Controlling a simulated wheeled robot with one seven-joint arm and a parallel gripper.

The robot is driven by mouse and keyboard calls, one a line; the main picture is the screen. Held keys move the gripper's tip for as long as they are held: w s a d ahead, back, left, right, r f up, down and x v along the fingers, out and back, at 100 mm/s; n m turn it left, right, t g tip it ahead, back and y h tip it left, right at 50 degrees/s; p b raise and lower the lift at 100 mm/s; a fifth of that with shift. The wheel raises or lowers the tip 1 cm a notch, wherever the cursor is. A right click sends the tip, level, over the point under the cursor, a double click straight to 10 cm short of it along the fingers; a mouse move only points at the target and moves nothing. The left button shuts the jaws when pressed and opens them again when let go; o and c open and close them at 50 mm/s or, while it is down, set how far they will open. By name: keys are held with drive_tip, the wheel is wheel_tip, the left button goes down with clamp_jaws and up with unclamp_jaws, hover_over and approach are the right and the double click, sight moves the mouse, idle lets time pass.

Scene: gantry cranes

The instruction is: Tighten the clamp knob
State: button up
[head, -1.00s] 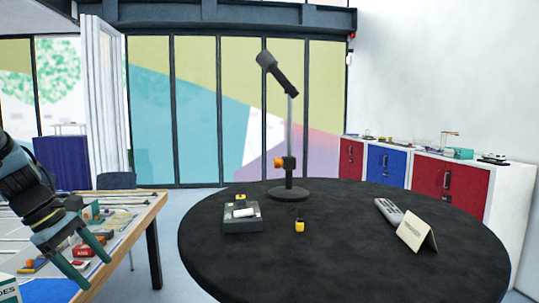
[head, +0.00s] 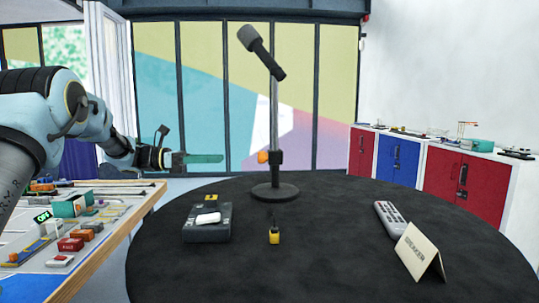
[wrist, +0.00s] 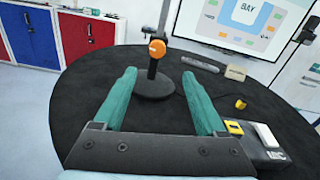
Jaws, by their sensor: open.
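The orange clamp knob (head: 262,157) sits on the left of the dark clamp on the microphone stand (head: 274,192). The microphone (head: 258,48) is tilted up at the pole's top. My gripper (head: 222,158) is level with the knob, to its left and apart from it, its fingers pointing right. In the wrist view my gripper (wrist: 158,74) is open and empty. There the knob (wrist: 157,47) shows beyond the fingertips, between their lines, with the stand's round base (wrist: 153,88) below it.
The round black table (head: 330,265) bears a grey box (head: 208,232), a small yellow item (head: 274,236), a remote (head: 390,218) and a folded card (head: 420,253). A wooden-edged table (head: 120,238) with several small items lies left. Cabinets (head: 455,180) stand behind right.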

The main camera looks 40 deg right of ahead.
sight(262, 157)
drive_tip(key=shift+w+d+r+p+x, duration=0.1)
drive_tip(key=shift+p+x, duration=0.75)
drive_tip(key=shift+x, duration=1.1)
drive_tip(key=shift+w+d+r+p+x, duration=0.1)
drive_tip(key=shift+p+x, duration=0.7)
drive_tip(key=shift+x, duration=1.15)
drive_tip(key=shift+w+d+p+x, duration=0.1)
drive_tip(key=shift+p+x, duration=0.75)
drive_tip(key=shift+x, duration=1.1)
drive_tip(key=shift+a, duration=0.1)
clamp_jaws()
